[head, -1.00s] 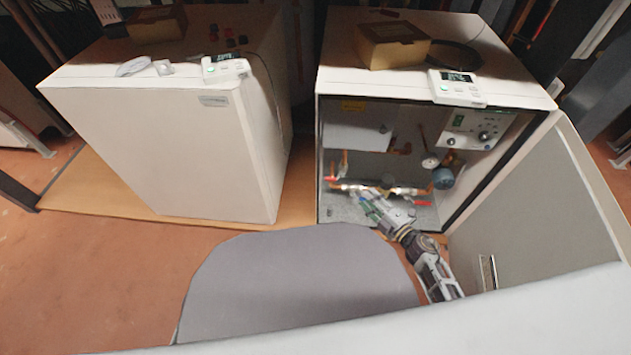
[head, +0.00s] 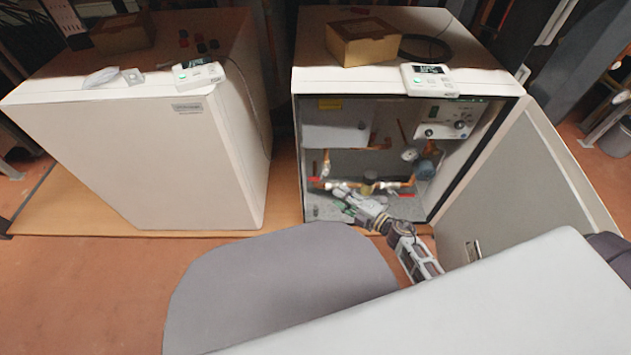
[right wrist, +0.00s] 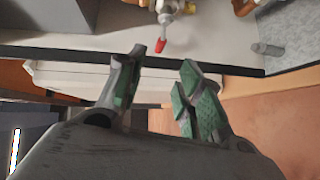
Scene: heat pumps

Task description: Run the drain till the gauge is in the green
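The open heat pump cabinet (head: 297,150) shows copper pipes and valves inside. A small round gauge (head: 410,154) is on the pipework at the right; its needle and any green zone are too small to read. One red valve handle (head: 314,180) is at the left end of the low pipe and another red handle (head: 405,195) at the right; I cannot tell which is the drain. My right gripper (head: 343,200) is at the cabinet's lower front. In the right wrist view the gripper (right wrist: 158,75) is open and empty, with a red handle (right wrist: 160,45) beyond its fingertips, apart from them. My left gripper is out of view.
The cabinet's door (head: 530,185) stands open on the right, beside my right arm. A closed white unit (head: 150,160) stands at the left. A cardboard box (head: 362,45) and a controller (head: 430,80) sit on the open unit. Orange floor is free at the left front.

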